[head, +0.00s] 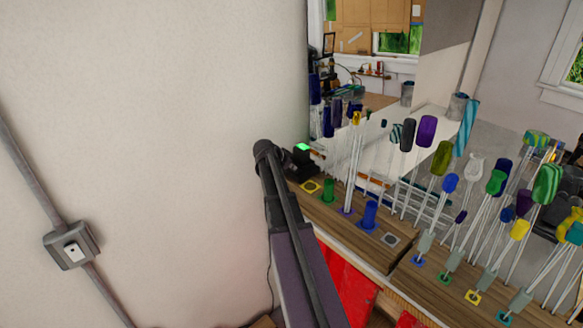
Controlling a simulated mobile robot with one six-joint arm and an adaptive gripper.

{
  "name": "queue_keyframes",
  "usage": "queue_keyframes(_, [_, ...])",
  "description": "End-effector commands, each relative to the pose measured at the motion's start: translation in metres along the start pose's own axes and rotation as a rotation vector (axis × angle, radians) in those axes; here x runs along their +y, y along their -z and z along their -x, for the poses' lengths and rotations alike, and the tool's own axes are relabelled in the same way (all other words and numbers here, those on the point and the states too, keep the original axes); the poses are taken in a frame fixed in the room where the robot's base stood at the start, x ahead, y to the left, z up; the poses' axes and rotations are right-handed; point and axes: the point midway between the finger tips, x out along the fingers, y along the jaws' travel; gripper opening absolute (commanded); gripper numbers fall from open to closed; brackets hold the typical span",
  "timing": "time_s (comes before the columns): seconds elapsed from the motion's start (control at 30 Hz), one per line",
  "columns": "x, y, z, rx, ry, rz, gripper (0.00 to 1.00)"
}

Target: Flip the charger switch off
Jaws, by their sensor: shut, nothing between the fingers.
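A small dark box with a lit green top (303,147), which looks like the charger, stands at the far left end of the wooden bench, close to the wall. Its switch is too small to make out. My arm rises from the bottom middle, and its dark upper end is just left of this box, partly in front of the wall. My gripper cannot be made out in this view. I cannot tell whether any part of my arm touches the box.
The wooden bench (405,290) holds coloured square pads, green and blue cylinders and many upright glass rods with coloured heads (426,131). A mirror-like panel stands behind. A grey switch box (72,246) is on the left wall. Red cloth (345,290) hangs below the bench.

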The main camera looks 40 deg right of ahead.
Motion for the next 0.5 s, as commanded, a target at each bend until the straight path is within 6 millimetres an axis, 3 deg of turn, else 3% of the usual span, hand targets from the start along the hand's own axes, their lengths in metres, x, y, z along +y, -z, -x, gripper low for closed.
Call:
queue_keyframes(0.13, [0.0100, 0.0018, 0.0000, -0.002, -0.009, -0.002, 0.00])
queue_keyframes(0.5, [0.0126, 0.0035, 0.0003, 0.000, -0.007, -0.002, 0.00])
